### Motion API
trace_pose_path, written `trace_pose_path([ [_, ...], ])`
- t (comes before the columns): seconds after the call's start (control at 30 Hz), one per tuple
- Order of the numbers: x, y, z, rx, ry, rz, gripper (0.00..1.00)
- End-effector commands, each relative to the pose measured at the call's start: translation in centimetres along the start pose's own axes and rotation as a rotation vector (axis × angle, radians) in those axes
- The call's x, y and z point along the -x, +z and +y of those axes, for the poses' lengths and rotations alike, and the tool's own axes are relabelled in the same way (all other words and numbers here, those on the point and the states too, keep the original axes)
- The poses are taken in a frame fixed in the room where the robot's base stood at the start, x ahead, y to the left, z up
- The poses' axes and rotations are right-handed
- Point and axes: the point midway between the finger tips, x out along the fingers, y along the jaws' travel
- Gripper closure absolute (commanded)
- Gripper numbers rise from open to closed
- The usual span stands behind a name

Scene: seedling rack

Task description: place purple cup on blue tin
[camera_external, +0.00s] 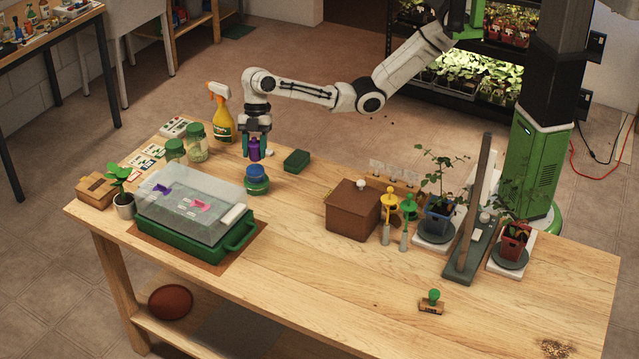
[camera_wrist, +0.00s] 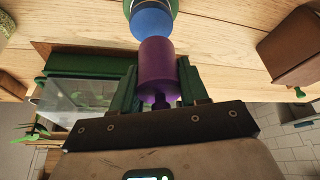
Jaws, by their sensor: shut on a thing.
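The purple cup (camera_external: 254,150) is between the green fingers of my gripper (camera_external: 255,147), which is shut on it. In the wrist view the purple cup (camera_wrist: 157,62) lies between the fingers (camera_wrist: 157,90). The cup's exact height over the tin is unclear.
A green tray with a clear cover (camera_external: 196,205) stands to the left. Green-lidded jars (camera_external: 196,141) and a yellow spray bottle (camera_external: 221,115) stand behind left. A green sponge-like block (camera_external: 297,160) and a brown box (camera_external: 353,209) are to the right. The front middle of the table is clear.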

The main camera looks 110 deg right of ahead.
Motion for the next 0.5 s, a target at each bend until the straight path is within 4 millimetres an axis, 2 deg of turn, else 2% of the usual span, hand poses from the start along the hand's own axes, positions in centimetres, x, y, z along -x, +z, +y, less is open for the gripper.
trace_pose_path([
  [0.17, -0.9, 0.2, 0.5, -0.002, -0.002, -0.001, 1.0],
  [0.37, -3.0, 1.1, 0.5, -0.001, 0.0, -0.001, 1.0],
  [0.5, -3.4, 1.2, 0.5, 0.0, 0.001, 0.0, 1.0],
])
